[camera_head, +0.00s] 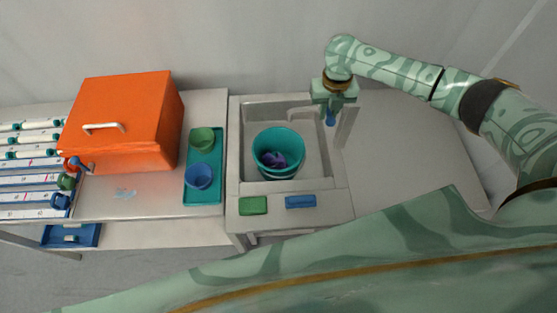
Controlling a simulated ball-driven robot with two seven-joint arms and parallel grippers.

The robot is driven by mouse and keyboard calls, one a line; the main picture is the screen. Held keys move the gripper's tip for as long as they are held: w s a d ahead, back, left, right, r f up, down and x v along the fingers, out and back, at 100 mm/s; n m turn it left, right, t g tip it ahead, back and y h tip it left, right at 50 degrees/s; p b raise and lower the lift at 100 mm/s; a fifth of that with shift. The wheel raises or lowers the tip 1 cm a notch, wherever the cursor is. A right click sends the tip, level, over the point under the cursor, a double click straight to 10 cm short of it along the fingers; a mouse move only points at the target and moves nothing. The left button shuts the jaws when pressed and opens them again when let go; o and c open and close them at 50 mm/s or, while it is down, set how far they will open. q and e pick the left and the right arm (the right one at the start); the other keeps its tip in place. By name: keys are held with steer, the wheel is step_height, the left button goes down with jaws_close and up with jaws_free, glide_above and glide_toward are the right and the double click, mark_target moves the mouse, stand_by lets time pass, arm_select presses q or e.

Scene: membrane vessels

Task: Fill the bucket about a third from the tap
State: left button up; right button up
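A teal bucket (292,141) stands upright in the grey sink basin (247,115). Something purple (272,160) shows inside the bucket; I cannot tell what it is. A pale grey tap (346,128) stands at the right side of the sink, with its spout reaching left over the basin. My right gripper (330,108) points down at the tap's top, right and above the bucket. A small blue piece (331,118) shows right at its fingertips, perhaps the tap handle. The fingers are too small to tell open from shut. My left gripper is out of view.
A green block (253,206) and a blue block (300,201) lie on the sink's front ledge. Left are a teal tray (206,190) with a green cup (202,139) and a blue cup (199,177), an orange box (130,115) and racked tubes (30,183).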

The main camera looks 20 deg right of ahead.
jaws_close()
steer(key=w+a+m+p, duration=0.1)
steer(key=m+p, duration=0.1)
steer(key=m, duration=0.2)
steer(key=w+a+m+p, duration=0.1)
steer(key=m+p, duration=0.2)
steer(key=m, duration=0.1)
steer(key=w+a+m+p, duration=0.1)
steer(key=a+m+p, duration=0.1)
steer(key=m+p, duration=0.1)
steer(key=shift+w+r+m, duration=0.15)
steer(key=shift+w+m, duration=0.15)
steer(key=shift+m, duration=0.2)
steer(key=w+m, duration=0.1)
steer(key=m, duration=0.1)
steer(key=shift+a+m, duration=0.1)
steer(key=shift+m, duration=0.2)
steer(key=shift+f, duration=0.2)
stand_by(5.3)
